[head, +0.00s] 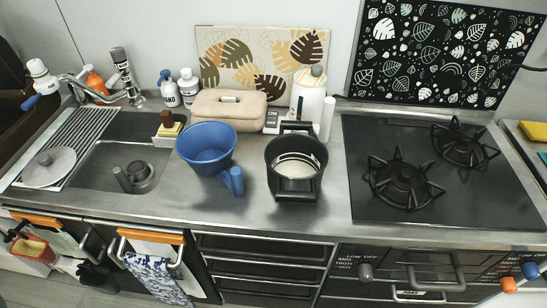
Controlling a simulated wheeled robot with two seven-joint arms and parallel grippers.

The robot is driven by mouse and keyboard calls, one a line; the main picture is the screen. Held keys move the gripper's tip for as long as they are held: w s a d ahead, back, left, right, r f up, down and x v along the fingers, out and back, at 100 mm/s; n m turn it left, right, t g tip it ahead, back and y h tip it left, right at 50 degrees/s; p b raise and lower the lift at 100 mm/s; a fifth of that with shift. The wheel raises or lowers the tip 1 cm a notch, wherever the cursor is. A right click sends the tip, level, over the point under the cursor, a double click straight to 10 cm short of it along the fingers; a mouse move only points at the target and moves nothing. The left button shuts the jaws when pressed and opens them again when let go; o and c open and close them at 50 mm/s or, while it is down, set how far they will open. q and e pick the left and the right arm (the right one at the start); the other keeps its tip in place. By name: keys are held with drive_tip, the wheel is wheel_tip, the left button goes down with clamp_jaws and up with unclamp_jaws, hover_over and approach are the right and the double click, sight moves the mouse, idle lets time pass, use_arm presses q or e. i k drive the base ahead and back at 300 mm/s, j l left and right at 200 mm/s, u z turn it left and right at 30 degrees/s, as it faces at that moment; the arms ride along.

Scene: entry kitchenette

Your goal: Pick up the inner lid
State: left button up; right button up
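No part labelled as the inner lid can be told for sure. A round grey lid (62,163) with a knob lies on the drying rack at the far left. A black round open container (276,155) stands on the counter, left of the stove, with a pale ring or surface inside it and a dark frame at its back. Whether that pale part is a lid is unclear. Neither of my grippers is in the head view.
A blue pot (203,145) with its handle toward me stands left of the black container. A beige lidded box (228,107) and a white canister (306,98) are behind. The sink (105,160) holds a dark cup (138,177). The stove (440,205) is to the right. The front counter strip is clear.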

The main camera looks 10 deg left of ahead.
sight(50, 166)
drive_tip(key=u, duration=1.75)
drive_tip(key=i+j, duration=0.15)
drive_tip(key=j, duration=0.25)
drive_tip(key=i+j, duration=0.2)
drive_tip(key=j, duration=0.15)
drive_tip(key=i+j, duration=0.15)
drive_tip(key=j, duration=0.25)
drive_tip(key=i+j, duration=0.2)
drive_tip(key=j, duration=0.15)
drive_tip(key=z, duration=1.6)
